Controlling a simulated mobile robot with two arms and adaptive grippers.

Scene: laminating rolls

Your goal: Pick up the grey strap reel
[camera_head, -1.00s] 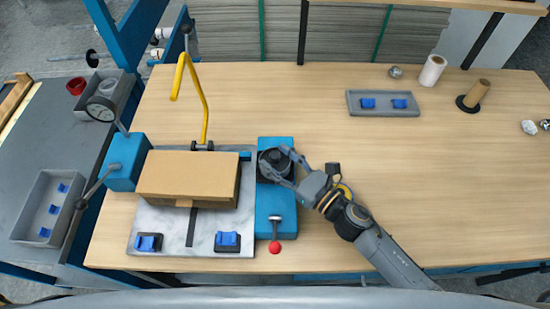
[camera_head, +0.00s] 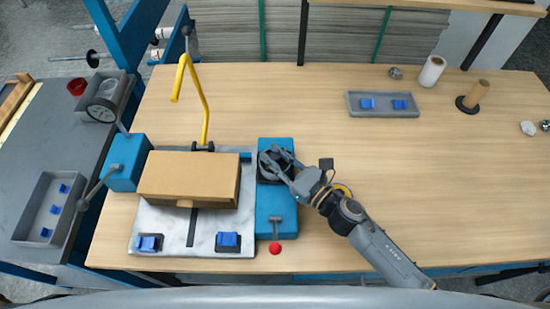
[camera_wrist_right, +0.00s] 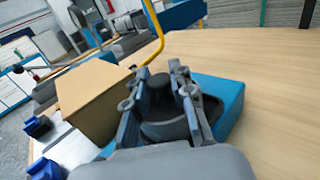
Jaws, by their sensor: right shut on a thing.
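A dark grey round reel (camera_wrist_right: 163,129), which I take as the grey strap reel, sits at the blue block (camera_head: 270,205) right of the cardboard box. My right gripper (camera_head: 274,164) is over it, its fingers shut on the reel from both sides. In the right wrist view the fingers (camera_wrist_right: 162,92) stand on either side of the reel's round body. The fingers hide much of the reel in the head view. I cannot tell whether the reel is lifted off the block. My left gripper is not in view.
The cardboard box (camera_head: 188,178) lies on a metal plate (camera_head: 170,225) left of the block. A yellow bent arm (camera_head: 203,115) rises behind it. A red-knobbed lever (camera_head: 275,249) is at the block's front. A grey tray (camera_head: 384,110) stands farther back. The table's right middle is clear.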

